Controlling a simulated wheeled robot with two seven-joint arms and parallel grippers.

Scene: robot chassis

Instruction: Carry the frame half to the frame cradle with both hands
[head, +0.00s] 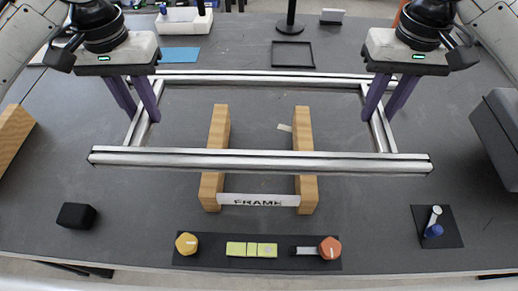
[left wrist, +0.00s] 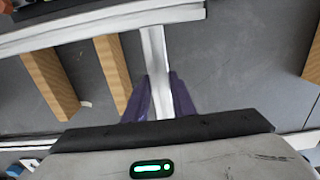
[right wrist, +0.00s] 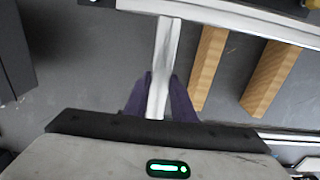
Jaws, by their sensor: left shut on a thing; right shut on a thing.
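The frame half (head: 260,160) is a silver rectangle of metal bars, held level above the table in the head view. My left gripper (head: 147,118) is shut on its left side bar, which also shows in the left wrist view (left wrist: 155,60). My right gripper (head: 379,115) is shut on its right side bar, seen also in the right wrist view (right wrist: 165,55). The frame cradle (head: 258,200) has two wooden rails and a white plate reading FRAME. It stands below the frame half, between the side bars in the head view. The gap between frame and cradle is hard to judge.
A dark mat (head: 215,258) with knobs and green blocks lies at the front edge. A black block (head: 76,216) is front left, a small dark pad (head: 450,240) front right. A grey box (head: 500,125) stands right, a wooden block (head: 12,135) left. A black stand (head: 290,25) is behind.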

